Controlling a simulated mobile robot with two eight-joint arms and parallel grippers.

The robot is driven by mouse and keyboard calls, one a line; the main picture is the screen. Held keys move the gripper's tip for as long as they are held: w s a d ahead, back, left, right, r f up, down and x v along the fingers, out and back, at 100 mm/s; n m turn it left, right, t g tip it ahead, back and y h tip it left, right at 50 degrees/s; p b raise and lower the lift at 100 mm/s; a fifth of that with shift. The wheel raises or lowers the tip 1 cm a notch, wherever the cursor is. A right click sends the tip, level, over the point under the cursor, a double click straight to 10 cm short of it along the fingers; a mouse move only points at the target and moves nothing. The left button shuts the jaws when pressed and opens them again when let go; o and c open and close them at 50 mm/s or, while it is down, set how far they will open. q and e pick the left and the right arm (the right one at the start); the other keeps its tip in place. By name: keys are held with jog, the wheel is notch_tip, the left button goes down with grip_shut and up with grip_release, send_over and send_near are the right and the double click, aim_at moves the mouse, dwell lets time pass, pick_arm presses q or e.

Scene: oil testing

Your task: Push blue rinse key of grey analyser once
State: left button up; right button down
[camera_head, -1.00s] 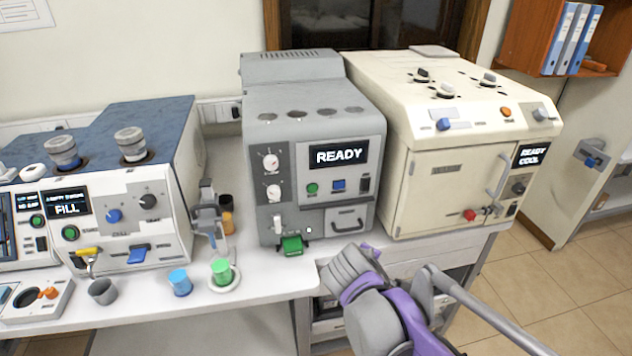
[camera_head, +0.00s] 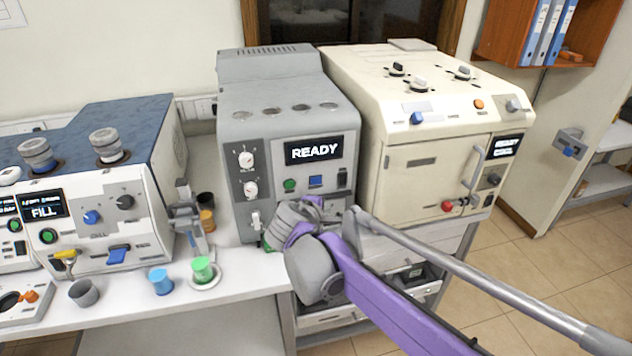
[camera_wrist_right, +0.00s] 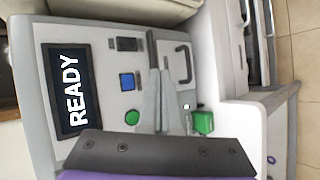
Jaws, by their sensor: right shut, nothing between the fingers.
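The grey analyser (camera_head: 290,110) stands on the bench with its display reading READY. Its blue rinse key (camera_head: 316,181) is a small square below the display, beside a round green button (camera_head: 289,185). The blue key shows unobstructed in the right wrist view (camera_wrist_right: 127,82). My right gripper (camera_head: 310,206) is in front of the analyser's lower front, just below the blue key in the head view. In the wrist view its fingers (camera_wrist_right: 157,75) are closed together, empty, and appear beside the key. I cannot tell whether they touch the panel. My left gripper is out of view.
A cream machine (camera_head: 430,150) stands right of the analyser, and a blue-and-white machine (camera_head: 100,210) stands left. A green block (camera_wrist_right: 203,122) projects from the analyser's lower front. Blue (camera_head: 160,281) and green (camera_head: 203,270) cups stand near the bench's front edge.

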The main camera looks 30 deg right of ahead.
jog(key=shift+w+d, duration=0.3)
jog(key=shift+w, duration=0.95)
jog(key=shift+w+d, duration=0.35)
jog(key=shift+w, duration=0.95)
jog(key=shift+w+d, duration=0.3)
jog(key=shift+w, duration=0.95)
jog(key=shift+w, duration=0.15)
jog(key=shift+w+d, duration=0.1)
jog(key=shift+w, duration=0.15)
jog(key=shift+w+d, duration=0.1)
jog(key=shift+w, duration=0.25)
jog(key=shift+s+a, duration=0.25)
jog(key=shift+s, duration=0.55)
jog(key=s, duration=0.2)
jog(key=s+a, duration=0.1)
jog(key=s, duration=0.2)
jog(key=shift+a, duration=0.1)
